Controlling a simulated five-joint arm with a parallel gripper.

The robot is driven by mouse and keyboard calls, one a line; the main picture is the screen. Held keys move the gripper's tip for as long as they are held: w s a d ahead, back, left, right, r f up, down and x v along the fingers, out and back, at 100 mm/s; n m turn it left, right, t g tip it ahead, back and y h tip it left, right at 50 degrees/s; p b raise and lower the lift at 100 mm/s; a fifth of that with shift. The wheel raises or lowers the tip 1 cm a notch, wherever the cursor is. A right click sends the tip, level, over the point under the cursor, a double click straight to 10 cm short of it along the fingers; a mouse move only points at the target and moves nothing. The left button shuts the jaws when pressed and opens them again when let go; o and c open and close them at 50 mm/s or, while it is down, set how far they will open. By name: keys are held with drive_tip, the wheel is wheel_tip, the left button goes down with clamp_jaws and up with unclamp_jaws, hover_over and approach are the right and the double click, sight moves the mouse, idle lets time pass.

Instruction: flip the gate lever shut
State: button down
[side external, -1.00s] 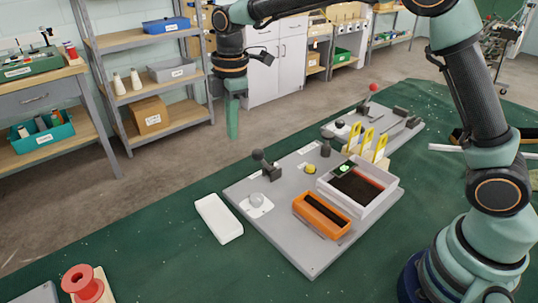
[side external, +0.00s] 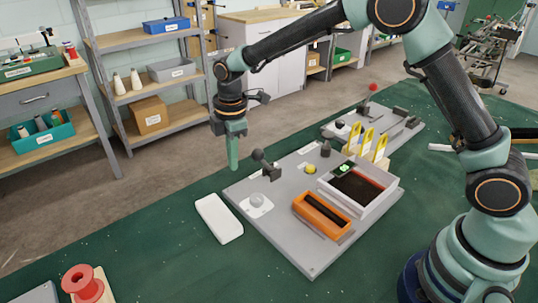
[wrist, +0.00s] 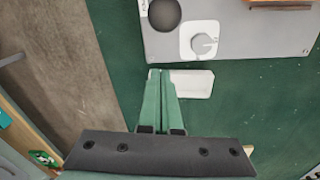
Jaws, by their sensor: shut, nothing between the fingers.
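A lever with a dark ball knob (side external: 258,155) stands at the back left edge of the grey board, on a dark mount (side external: 271,172). In the wrist view a dark round knob (wrist: 164,14) shows at the top. A second lever with a red knob (side external: 373,87) stands farther back; no label shows which is the gate lever. My gripper (side external: 233,167) is shut and empty, pointing down just left of the dark-knobbed lever and apart from it. In the wrist view my gripper (wrist: 160,73) has its fingers together.
A white block (side external: 218,218) lies on the green mat left of the grey board (side external: 285,235); it also shows beside my fingertips in the wrist view (wrist: 192,84). A round dial (side external: 257,200), an orange tray (side external: 322,215) and a white-walled box (side external: 386,193) sit on the board.

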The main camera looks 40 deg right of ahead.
sight(265, 163)
drive_tip(key=shift+f, duration=0.95)
drive_tip(key=shift+s+d+r, duration=0.1)
drive_tip(key=shift+d+r, duration=0.2)
drive_tip(key=shift+d, duration=0.35)
drive_tip(key=shift+s+d+r, duration=0.1)
drive_tip(key=shift+d+r, duration=0.2)
drive_tip(key=shift+d, duration=0.3)
drive_tip(key=shift+s+d+r, duration=0.1)
drive_tip(key=shift+d+r, duration=0.2)
drive_tip(key=shift+d, duration=0.35)
